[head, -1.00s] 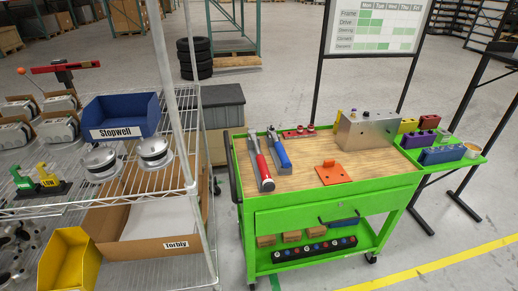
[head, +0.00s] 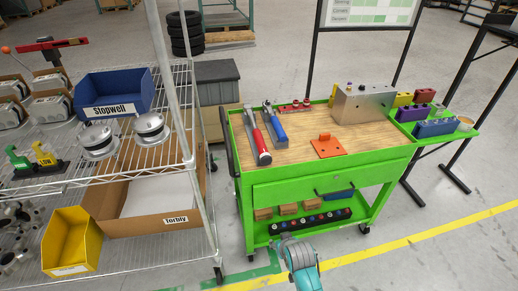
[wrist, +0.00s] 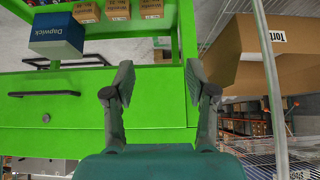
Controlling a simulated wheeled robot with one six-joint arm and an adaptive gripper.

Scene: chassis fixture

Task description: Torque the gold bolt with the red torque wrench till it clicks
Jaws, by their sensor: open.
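The red torque wrench (head: 257,138) lies on the wooden top of the green cart, at its left side. A similar blue wrench (head: 275,122) lies just right of it. The metal chassis block (head: 362,104) stands at the back right of the cart top with small fasteners on it; I cannot tell which is the gold bolt. My gripper (wrist: 160,80) is open and empty in the wrist view, facing the green cart front below the top. In the head view my arm shows at the bottom edge, apart from both wrenches.
An orange bracket (head: 327,147) lies mid-cart, and a red holder (head: 294,106) stands at the back. Coloured blocks (head: 437,128) fill the right side shelf. A wire rack (head: 130,163) with bins stands left. A blue Dapwick box (wrist: 57,35) shows on the lower shelf. Floor in front is open.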

